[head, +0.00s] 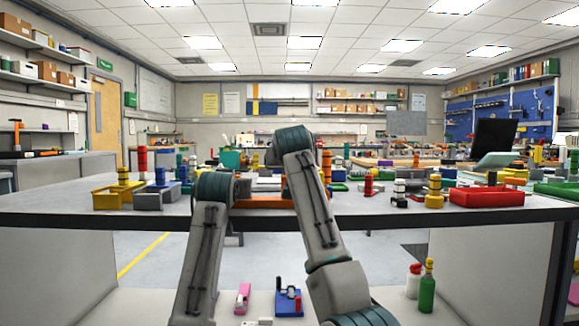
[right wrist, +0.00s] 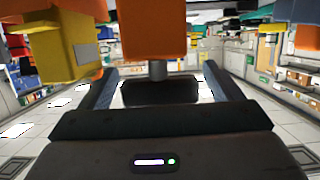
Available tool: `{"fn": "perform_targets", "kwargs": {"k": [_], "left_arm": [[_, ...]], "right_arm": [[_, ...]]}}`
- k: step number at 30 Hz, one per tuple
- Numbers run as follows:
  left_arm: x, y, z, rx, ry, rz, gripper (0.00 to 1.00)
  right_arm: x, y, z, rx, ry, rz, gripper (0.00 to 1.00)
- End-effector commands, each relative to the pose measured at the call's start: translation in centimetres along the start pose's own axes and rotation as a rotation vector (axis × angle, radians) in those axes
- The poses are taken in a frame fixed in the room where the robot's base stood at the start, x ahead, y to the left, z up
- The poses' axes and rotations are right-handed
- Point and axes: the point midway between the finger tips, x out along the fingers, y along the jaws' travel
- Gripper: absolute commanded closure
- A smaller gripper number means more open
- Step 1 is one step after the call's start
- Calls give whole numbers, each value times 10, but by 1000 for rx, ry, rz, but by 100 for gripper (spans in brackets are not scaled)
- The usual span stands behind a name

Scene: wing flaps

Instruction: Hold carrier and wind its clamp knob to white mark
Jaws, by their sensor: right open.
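In the right wrist view, which looks upside down, my right gripper (right wrist: 160,70) is open. Its two fingers stand on either side of a dark block (right wrist: 160,92) on a short grey stem (right wrist: 157,70), with gaps on both sides. The stem joins an orange body (right wrist: 155,30); these look like the clamp knob and the carrier. No white mark can be made out. In the head view an orange bar (head: 264,203) shows between my two arms at the bench's front edge. My arm links hide the right gripper there, and my left gripper does not show.
The grey bench (head: 400,217) is crowded. A yellow bin (head: 106,199) stands at left and a red tray (head: 487,197) at right. A yellow block (right wrist: 62,45) hangs close beside my right gripper in the wrist view. Bottles (head: 427,290) stand on the lower shelf.

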Motion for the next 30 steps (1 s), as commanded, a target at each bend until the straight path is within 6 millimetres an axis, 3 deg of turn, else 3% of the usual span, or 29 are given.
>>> {"fn": "perform_targets", "kwargs": {"k": [11, 12, 19, 30], "left_arm": [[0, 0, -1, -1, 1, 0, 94], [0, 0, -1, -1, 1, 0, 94], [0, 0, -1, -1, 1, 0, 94], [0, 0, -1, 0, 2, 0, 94]], "right_arm": [[5, 0, 0, 0, 0, 0, 14], [5, 0, 0, 0, 0, 0, 16], [5, 0, 0, 0, 0, 0, 62], [6, 1, 1, 32, -2, 112, 62]]}}
